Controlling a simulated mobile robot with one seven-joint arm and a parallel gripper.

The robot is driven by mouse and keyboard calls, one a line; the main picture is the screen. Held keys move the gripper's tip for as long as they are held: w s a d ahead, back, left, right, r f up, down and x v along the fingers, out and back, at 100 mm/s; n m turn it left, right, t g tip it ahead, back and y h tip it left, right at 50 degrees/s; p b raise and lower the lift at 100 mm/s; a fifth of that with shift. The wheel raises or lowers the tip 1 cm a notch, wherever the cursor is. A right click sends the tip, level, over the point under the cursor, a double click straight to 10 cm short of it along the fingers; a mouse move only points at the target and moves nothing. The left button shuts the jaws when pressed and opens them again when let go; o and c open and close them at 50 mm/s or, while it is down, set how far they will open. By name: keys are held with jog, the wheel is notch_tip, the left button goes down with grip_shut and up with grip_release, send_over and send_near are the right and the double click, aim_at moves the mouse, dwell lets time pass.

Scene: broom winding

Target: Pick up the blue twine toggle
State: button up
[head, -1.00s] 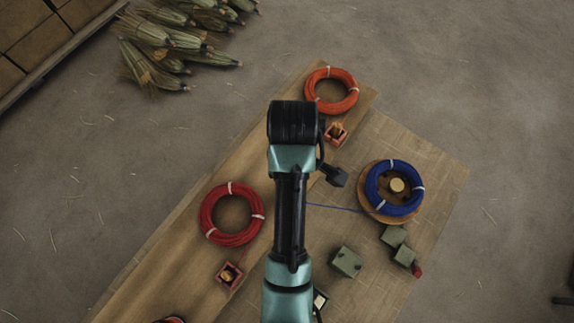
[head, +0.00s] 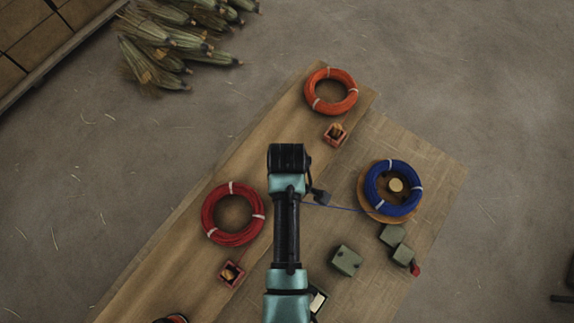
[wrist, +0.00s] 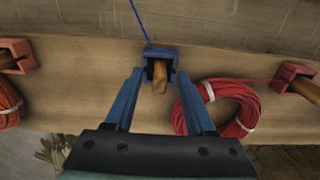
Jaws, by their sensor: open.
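The blue twine toggle (wrist: 160,76) is a wooden peg seated in a small blue holder (wrist: 160,54) in the wrist view. Blue twine (wrist: 138,20) runs from the holder to the top edge there. My gripper (wrist: 160,73) is open, with one blue finger on each side of the peg's line and the tips close to the holder. I cannot tell whether the tips are down at the peg's height. In the head view my arm hides the toggle and the gripper; the twine (head: 335,208) runs from the blue coil (head: 392,188) to behind my arm.
A red coil (head: 233,214) lies left of my arm and an orange coil (head: 331,91) beyond it. Red-sided holders with pegs (head: 335,133) (head: 231,273) stand near them. Green blocks (head: 346,261) sit at right. Corn-like bundles (head: 170,45) lie on the floor.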

grip_shut()
dwell(0.5)
